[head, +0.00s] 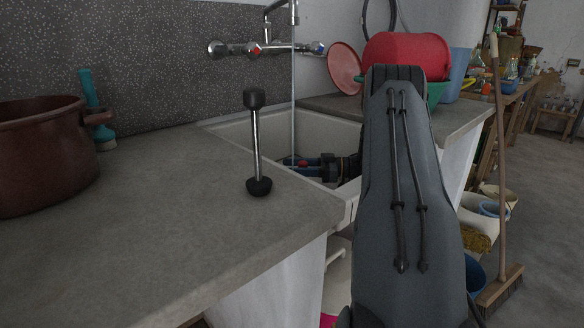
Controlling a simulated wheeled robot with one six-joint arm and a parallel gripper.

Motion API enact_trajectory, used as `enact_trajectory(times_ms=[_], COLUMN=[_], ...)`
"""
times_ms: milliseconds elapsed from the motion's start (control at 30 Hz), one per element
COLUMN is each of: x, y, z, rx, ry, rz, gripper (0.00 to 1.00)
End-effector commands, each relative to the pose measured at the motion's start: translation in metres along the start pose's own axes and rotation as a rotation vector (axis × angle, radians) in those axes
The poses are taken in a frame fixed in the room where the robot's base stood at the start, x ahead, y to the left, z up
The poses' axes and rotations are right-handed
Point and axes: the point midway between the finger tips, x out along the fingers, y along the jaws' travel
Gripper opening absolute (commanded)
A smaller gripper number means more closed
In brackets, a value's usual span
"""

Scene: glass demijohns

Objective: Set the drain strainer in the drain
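The sink (330,127) is set into the grey counter, and its near rim and the counter hide its floor. I cannot make out the drain or a strainer. My gripper (294,163) is low inside the sink, coming in from the right.
A metal rod with black ends (257,140) stands upright on the counter (150,220) just before the sink. A brown pot (40,155) and a turquoise-necked item (92,100) are at left. A red basin (405,52) stands behind my arm. A broom (500,170) leans at right.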

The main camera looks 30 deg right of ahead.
Motion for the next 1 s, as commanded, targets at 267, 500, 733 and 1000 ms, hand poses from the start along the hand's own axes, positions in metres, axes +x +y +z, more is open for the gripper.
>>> enact_trajectory(times_ms=[267,500,733,1000], x=[0.000,0.000,0.000,0.000], y=[0.000,0.000,0.000,0.000], z=[-0.004,-0.039,-0.080,-0.100], rx=[0.000,-0.003,-0.003,0.000], ry=[0.000,0.000,0.000,0.000], rz=[0.000,0.000,-0.001,-0.001], gripper=[0.45,0.45,0.45,0.45])
